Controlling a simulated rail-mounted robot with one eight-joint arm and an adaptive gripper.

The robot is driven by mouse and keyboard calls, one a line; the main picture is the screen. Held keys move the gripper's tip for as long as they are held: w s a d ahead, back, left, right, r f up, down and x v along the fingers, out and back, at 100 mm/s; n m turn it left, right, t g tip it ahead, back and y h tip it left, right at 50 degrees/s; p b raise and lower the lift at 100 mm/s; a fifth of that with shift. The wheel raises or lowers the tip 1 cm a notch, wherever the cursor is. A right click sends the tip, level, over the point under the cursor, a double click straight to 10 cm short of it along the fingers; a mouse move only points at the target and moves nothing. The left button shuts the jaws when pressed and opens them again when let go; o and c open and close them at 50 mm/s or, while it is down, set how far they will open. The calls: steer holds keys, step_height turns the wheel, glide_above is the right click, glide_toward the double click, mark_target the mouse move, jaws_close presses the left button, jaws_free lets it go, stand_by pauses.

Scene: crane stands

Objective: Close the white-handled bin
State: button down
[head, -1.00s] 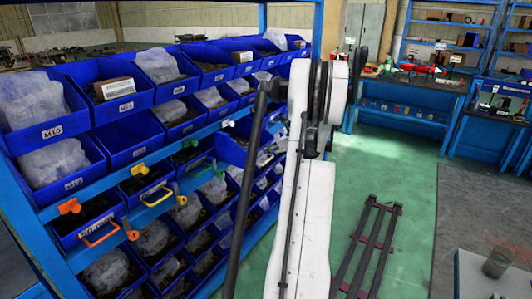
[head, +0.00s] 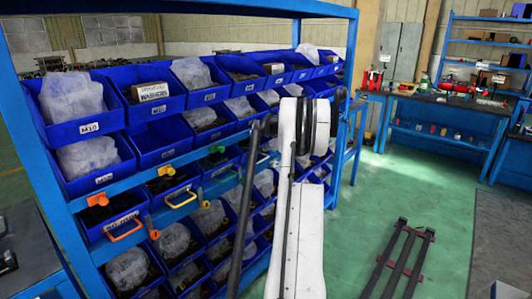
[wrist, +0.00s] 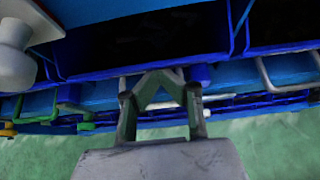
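In the wrist view my gripper (wrist: 160,80) is in the foreground with its fingertips drawn together. It is in front of the lower front edge of a blue bin (wrist: 100,72) with a dark interior. A pale handle bar (wrist: 220,97) shows just right of the fingers, partly hidden behind them. Whether the fingers touch it or have it between them I cannot tell. In the head view my white arm hides the part of the rack with the white handle, and my gripper is out of sight.
The blue rack (head: 335,10) holds several rows of bins. Neighbouring handles are orange (head: 126,231), yellow (head: 181,200) and, in the wrist view, green (wrist: 76,122). Another pale handle (wrist: 264,75) is at right. Green floor (head: 400,190) is open right of the rack; a dark slatted frame (head: 400,260) lies there.

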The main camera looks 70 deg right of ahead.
steer(key=shift+w+r, duration=0.2)
steer(key=shift+w, duration=0.1)
steer(key=s+a+r, duration=0.1)
steer(key=s+a, duration=0.1)
steer(key=s, duration=0.4)
steer(key=s+a+r+b, duration=0.1)
steer(key=s+a+r, duration=0.1)
steer(key=s, duration=0.4)
steer(key=shift+r, duration=0.3)
